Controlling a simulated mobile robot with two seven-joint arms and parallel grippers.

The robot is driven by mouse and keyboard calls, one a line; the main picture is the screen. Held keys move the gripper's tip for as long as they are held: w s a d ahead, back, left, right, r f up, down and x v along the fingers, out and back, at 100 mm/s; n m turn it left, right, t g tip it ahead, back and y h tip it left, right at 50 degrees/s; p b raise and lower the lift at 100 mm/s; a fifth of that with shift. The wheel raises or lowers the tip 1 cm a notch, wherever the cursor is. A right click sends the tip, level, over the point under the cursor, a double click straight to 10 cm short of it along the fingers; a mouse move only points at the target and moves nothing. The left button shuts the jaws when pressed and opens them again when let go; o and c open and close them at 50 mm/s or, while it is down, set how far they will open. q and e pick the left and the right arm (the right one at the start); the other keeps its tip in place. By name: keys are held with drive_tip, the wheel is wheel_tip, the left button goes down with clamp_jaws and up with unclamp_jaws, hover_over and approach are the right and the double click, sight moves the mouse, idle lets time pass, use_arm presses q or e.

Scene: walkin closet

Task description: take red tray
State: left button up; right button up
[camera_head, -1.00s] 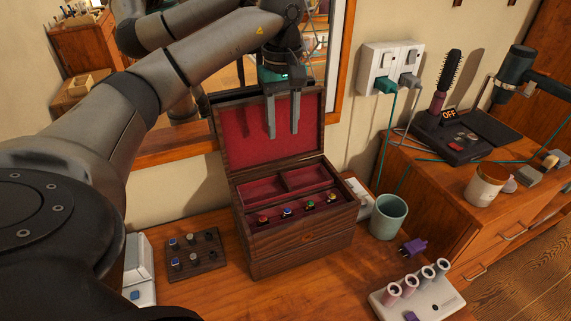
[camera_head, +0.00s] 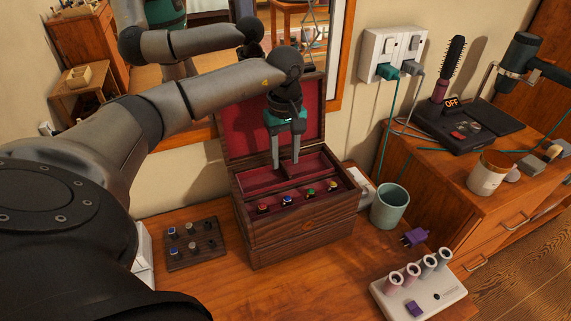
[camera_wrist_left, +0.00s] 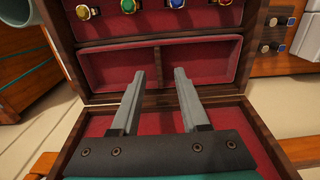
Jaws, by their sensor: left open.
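The red tray (camera_head: 262,199) is a red-lined insert with a divider, sitting in the top of the open dark wooden jewellery box (camera_head: 300,240). In the left wrist view the tray (camera_wrist_left: 215,57) shows with its central divider between two compartments. My left gripper (camera_head: 287,164) is open and empty, pointing down over the back part of the tray. In the left wrist view its two fingertips (camera_wrist_left: 158,72) lie either side of the divider; whether they touch it I cannot tell. My right gripper is not in view.
A row of several jewelled rings (camera_head: 287,200) sits in front of the tray. The raised lid (camera_head: 240,130) stands behind the gripper. A ring board (camera_head: 194,243) is left of the box, and a green cup (camera_head: 389,207) is to its right.

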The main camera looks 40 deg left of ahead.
sight(286, 173)
use_arm(q)
wheel_tip(286, 173, down, 3)
drive_tip(key=shift+r, duration=0.1)
clamp_jaws()
idle(0.3)
idle(1.1)
